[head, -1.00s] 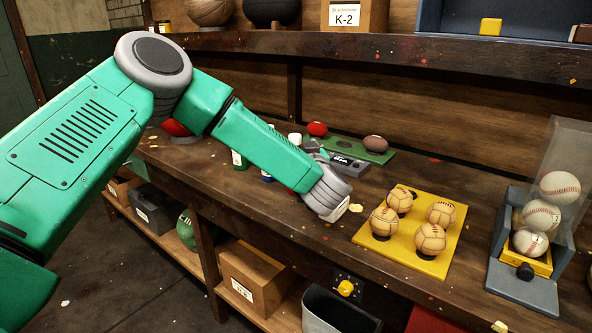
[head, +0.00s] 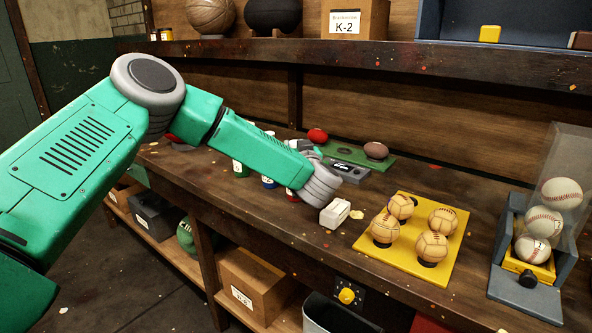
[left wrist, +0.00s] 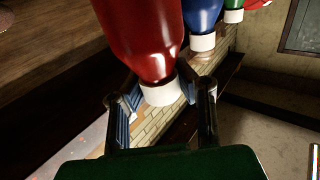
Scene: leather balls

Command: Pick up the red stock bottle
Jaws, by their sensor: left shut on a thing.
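The red stock bottle (left wrist: 138,35) has a white cap (left wrist: 161,93) and shows large in the left wrist view, cap toward my gripper. My left gripper (left wrist: 160,98) is shut on it, one finger on each side of the cap and neck. In the head view a small part of the red bottle (head: 291,194) shows below my forearm; the rest is hidden. My left gripper is mostly hidden behind my own arm there. I cannot tell whether the bottle's base touches the bench. My right gripper is not in view.
A blue bottle (head: 268,181) and a green bottle (head: 240,167) stand left of the red one. A green board (head: 345,150) with balls lies behind. A yellow tray (head: 375,243) of stitched balls and a baseball dispenser (head: 525,292) stand to the right.

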